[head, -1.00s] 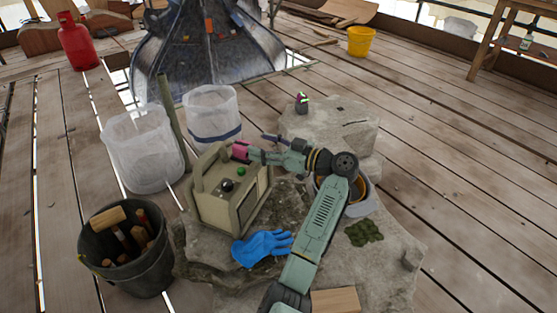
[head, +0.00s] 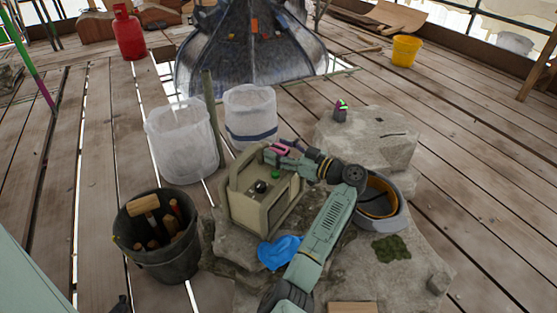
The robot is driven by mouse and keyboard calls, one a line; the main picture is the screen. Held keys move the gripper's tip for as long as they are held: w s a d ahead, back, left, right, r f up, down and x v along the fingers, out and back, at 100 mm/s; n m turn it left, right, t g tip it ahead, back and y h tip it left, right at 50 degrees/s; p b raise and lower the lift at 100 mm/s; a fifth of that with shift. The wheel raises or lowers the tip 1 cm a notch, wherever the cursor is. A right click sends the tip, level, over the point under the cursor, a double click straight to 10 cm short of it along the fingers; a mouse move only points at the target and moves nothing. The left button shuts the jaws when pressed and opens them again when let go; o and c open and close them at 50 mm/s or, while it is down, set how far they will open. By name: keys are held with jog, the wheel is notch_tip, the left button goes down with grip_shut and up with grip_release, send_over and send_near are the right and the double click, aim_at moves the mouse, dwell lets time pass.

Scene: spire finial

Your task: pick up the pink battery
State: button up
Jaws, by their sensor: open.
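The pink battery (head: 279,149) is at the back right top edge of a beige boxy device (head: 256,208) with a carry handle and knobs. It is small here and partly covered by my gripper. My gripper (head: 281,150) is open, reaching in from the right, with its fingers at the battery, one seemingly on its far side. I cannot tell whether the fingers touch it.
The device stands on a rough stone block with a blue glove (head: 279,252) in front. White bins (head: 181,140) and a tool bucket (head: 158,250) stand left. A small dark object (head: 341,111) sits on the rear stone.

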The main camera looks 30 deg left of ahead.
jog(key=shift+a, duration=0.25)
jog(key=shift+c, duration=0.4)
grip_shut()
dwell(0.4)
